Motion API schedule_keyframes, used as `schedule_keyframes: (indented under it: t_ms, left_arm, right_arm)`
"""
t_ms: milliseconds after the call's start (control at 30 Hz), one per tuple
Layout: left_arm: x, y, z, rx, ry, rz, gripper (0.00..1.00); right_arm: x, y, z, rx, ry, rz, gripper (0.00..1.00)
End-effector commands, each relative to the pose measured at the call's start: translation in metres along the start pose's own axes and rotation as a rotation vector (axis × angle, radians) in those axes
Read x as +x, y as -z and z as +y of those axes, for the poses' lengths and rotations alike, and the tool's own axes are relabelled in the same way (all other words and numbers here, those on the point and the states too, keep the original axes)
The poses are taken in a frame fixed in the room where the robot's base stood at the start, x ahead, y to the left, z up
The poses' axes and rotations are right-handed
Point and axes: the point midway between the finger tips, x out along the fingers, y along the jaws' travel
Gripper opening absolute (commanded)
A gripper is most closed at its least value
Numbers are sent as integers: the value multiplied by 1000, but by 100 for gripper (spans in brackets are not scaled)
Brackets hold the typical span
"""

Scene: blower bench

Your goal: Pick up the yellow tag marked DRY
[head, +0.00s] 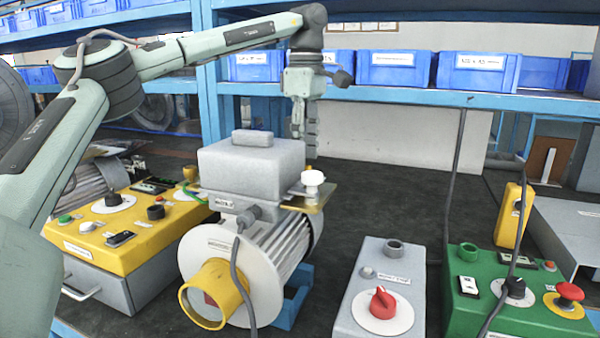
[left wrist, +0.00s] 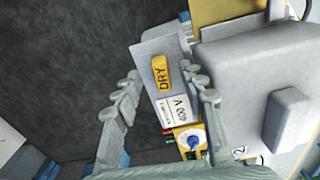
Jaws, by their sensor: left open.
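The yellow tag marked DRY (left wrist: 161,75) shows in the left wrist view, lying on a grey surface beside a large grey box. In the head view I do not see it; the motor (head: 250,230) stands in front of that area. My left gripper (head: 303,128) points down just behind the motor's grey terminal box. In the left wrist view the fingers of my left gripper (left wrist: 168,84) are apart and empty, with the tag showing between them, nearer the right finger. I cannot tell the height above the tag. My right gripper is not in view.
A white card reading 400 V (left wrist: 174,109) and a white dial (left wrist: 191,138) are close to the tag. In the head view a yellow control box (head: 125,225) stands left, a grey switch box (head: 382,300) and green box (head: 520,290) right. Blue bins (head: 395,68) line the shelf behind.

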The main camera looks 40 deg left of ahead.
Motion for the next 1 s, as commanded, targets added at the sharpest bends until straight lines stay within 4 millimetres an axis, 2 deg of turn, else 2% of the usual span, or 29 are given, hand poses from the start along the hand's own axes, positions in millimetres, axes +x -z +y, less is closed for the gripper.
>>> schedule_keyframes:
  t_ms: [100, 200, 433, 767, 1000]
  left_arm:
    - [16, 0, -1, -1, 0, 0, 41]
    - [24, -1, -1, -1, -2, -1, 41]
    - [26, -1, -1, -2, -2, -1, 41]
    - [25, -1, -1, -2, -2, -1, 2]
    - [25, -1, -1, -1, -2, -2, 0]
  right_arm:
    - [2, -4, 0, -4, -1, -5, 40]
    - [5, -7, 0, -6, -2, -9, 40]
    - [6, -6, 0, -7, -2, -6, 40]
    - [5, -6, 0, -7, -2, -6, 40]
    - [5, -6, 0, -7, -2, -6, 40]
